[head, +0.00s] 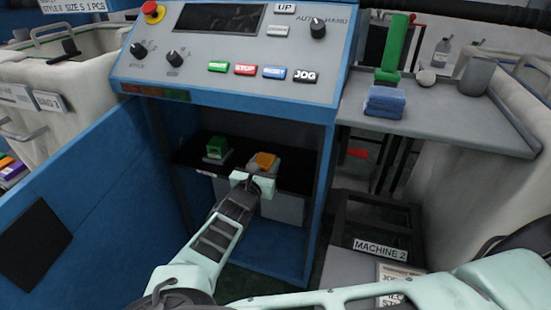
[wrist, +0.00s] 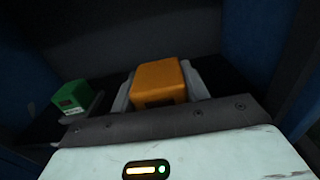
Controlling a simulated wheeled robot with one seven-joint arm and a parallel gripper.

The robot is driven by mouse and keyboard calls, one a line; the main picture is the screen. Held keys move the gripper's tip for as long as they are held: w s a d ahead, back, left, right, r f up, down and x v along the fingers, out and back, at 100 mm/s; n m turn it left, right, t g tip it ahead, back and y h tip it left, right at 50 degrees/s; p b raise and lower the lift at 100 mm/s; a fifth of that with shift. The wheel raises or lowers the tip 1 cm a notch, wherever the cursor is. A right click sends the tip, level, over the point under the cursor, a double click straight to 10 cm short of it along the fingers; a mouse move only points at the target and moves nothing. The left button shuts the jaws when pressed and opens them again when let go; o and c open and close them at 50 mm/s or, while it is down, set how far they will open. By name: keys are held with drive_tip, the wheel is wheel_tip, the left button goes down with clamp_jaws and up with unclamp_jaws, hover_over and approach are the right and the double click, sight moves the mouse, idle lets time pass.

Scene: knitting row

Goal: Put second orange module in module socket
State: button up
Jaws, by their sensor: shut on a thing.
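The orange module (head: 265,160) is at the front of the dark shelf inside the blue machine cabinet. My gripper (head: 259,174) reaches in from below and is shut on it. In the wrist view the orange module (wrist: 160,82) appears upright and roughly level, with light grey parts on both sides. I cannot tell whether the module is fully seated or held slightly above. A green module (head: 217,147) sits on its own grey base to the left; it also shows in the wrist view (wrist: 72,97).
The dark shelf (head: 190,156) lies inside the cabinet, with blue walls close on both sides. The control panel (head: 235,50) overhangs it.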

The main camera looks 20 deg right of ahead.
drive_tip(key=x, duration=0.7)
drive_tip(key=shift+w+d+b, duration=0.15)
drive_tip(key=shift+w+b, duration=0.05)
drive_tip(key=shift+b, duration=0.15)
drive_tip(key=shift+w+d, duration=0.35)
drive_tip(key=shift+w, duration=0.05)
drive_tip(key=shift+a+f+b, duration=0.1)
drive_tip(key=shift+f+b, duration=0.5)
drive_tip(key=shift+f, duration=1.1)
drive_tip(key=shift+f, duration=0.15)
drive_tip(key=o, duration=1)
drive_tip(key=shift+o, duration=0.2)
